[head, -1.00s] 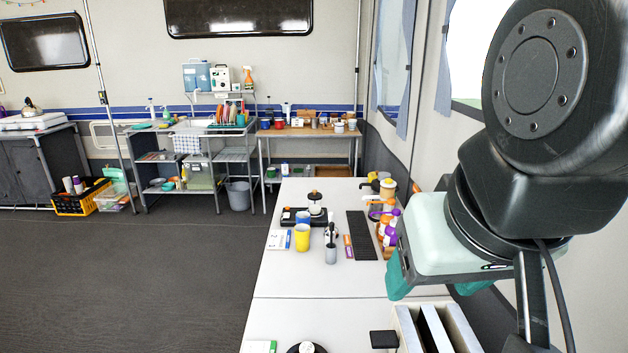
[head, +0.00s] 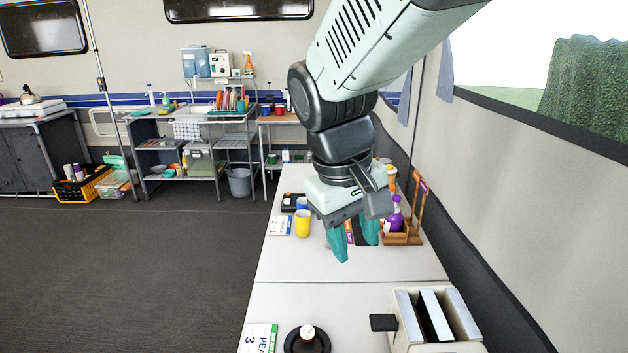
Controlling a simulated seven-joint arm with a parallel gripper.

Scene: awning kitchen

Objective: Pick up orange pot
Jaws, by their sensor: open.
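My gripper (head: 354,236) has teal fingers spread apart, pointing down over the right part of the white table (head: 345,270). I cannot clearly make out an orange pot. A small orange and white item (head: 391,172) shows just behind my gripper at the far right of the table; I cannot tell what it is. My arm and gripper hide much of the table's far end.
A yellow cup (head: 302,223) stands left of my gripper. A wooden caddy (head: 403,239) with a purple bottle (head: 395,216) stands close on its right. A toaster (head: 437,320) and a black round lid (head: 307,340) are nearer. The table's middle is clear.

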